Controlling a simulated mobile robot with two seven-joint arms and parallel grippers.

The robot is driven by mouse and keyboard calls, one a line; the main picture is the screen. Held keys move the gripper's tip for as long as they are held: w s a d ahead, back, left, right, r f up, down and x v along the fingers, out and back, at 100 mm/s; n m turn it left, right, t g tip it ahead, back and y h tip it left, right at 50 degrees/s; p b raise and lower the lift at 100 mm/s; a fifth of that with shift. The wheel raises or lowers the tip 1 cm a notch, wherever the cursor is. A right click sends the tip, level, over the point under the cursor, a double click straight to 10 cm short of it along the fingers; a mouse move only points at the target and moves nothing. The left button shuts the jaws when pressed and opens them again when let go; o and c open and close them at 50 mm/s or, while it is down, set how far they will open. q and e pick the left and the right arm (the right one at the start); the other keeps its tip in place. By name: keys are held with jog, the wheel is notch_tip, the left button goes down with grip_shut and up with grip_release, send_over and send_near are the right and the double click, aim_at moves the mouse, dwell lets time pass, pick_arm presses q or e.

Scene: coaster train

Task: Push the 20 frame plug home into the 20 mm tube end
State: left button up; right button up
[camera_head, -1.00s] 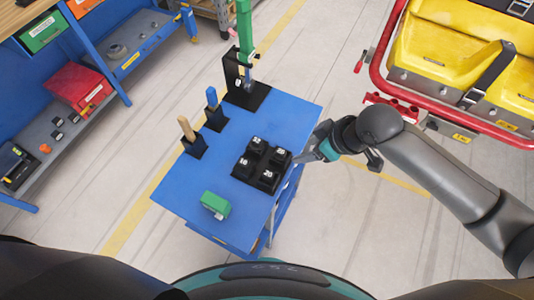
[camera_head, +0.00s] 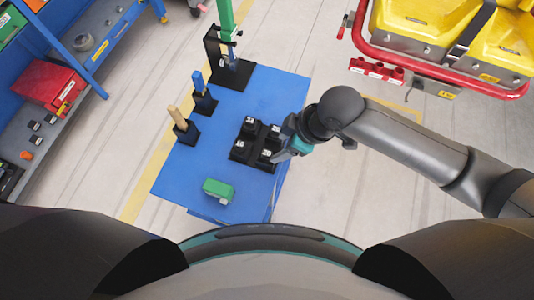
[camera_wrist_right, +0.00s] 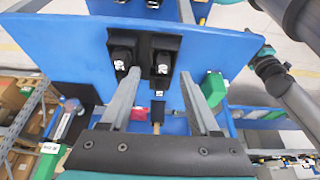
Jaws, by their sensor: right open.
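The black holder (camera_head: 240,157) on the blue table carries several black plugs with white number labels. The front-right plug (camera_head: 267,154) appears labelled 20. My right gripper (camera_head: 281,154) is beside it at the table's right edge. In the right wrist view its fingers (camera_wrist_right: 160,76) are open, with a labelled black plug (camera_wrist_right: 162,66) in the gap between them; I cannot tell whether they touch it. A red block with short red tubes (camera_head: 376,70) is by the yellow car; which is the 20 mm tube end cannot be read.
A green block (camera_head: 217,190) lies at the table's front. A wooden-handled tool (camera_head: 178,118), a blue-handled tool (camera_head: 199,83) and a black stand (camera_head: 232,72) line the left and back. The yellow car (camera_head: 425,28) stands at upper right; floor separates it from the table.

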aim_at(268, 153)
jog(key=x, duration=0.2)
jog(key=a+x, duration=0.1)
jog(key=x, duration=0.2)
jog(key=shift+s+f+b, duration=0.1)
jog(key=shift+s+b, duration=0.1)
jog(key=shift+b, duration=0.15)
grip_shut()
dwell(0.3)
